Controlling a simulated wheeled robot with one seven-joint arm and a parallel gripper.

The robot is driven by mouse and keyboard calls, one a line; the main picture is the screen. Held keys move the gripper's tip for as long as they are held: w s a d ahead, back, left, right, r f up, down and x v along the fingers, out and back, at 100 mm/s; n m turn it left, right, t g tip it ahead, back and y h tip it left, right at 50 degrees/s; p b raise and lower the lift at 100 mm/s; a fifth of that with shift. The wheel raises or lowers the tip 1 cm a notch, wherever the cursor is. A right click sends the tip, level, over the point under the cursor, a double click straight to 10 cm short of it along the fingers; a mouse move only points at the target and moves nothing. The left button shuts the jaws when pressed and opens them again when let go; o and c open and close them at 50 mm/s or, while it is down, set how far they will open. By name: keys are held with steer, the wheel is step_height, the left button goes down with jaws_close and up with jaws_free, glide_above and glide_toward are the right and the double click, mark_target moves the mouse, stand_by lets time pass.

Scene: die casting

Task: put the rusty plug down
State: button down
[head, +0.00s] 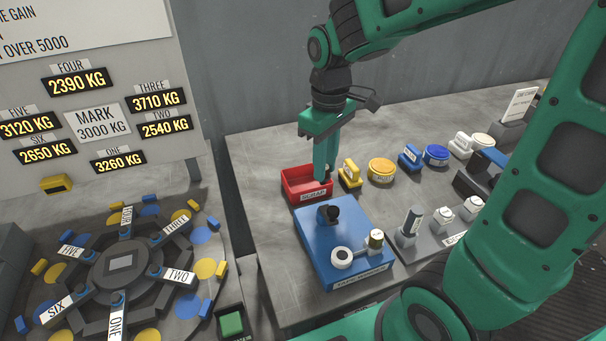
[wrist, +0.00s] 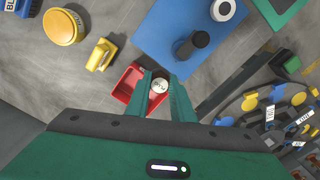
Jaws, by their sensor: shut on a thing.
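My gripper (head: 326,178) points down at the right side of the red bin labelled SCRAP (head: 296,186), with its fingertips at or inside the rim. In the wrist view, my gripper (wrist: 160,86) is shut on the rusty plug (wrist: 158,86), of which only a pale round top with small markings shows between the fingers. The red bin (wrist: 124,84) lies beneath and around it in that view. Whether the plug touches the bin floor cannot be told. Rust is not clear on the visible part.
A blue platform (head: 335,255) with a dark upright knob (head: 329,215) and a white ring stands just in front of the bin. A yellow block (head: 350,173) and yellow disc (head: 381,169) are to its right. Bare table (head: 255,165) lies left and behind.

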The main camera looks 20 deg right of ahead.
steer(key=shift+w+a+f, duration=0.15)
steer(key=shift+w+f, duration=2.2)
steer(key=shift+f, duration=0.1)
steer(key=shift+w+a+f, duration=0.15)
steer(key=shift+w+f, duration=2.2)
steer(key=shift+f, duration=0.05)
steer(key=shift+f, duration=0.1)
steer(key=c, duration=1.5)
jaws_free()
steer(key=shift+c, duration=0.2)
step_height(320, 180, up, 12)
steer(key=s+d+r+m, duration=0.2)
steer(key=s+d+m, duration=0.5)
steer(key=s+d, duration=0.65)
steer(key=s+d+f+m, duration=0.1)
steer(key=s+d+m, duration=0.1)
steer(key=s, duration=0.5)
steer(key=s+d+f+m, duration=0.2)
steer(key=s+m, duration=0.1)
steer(key=s, duration=0.5)
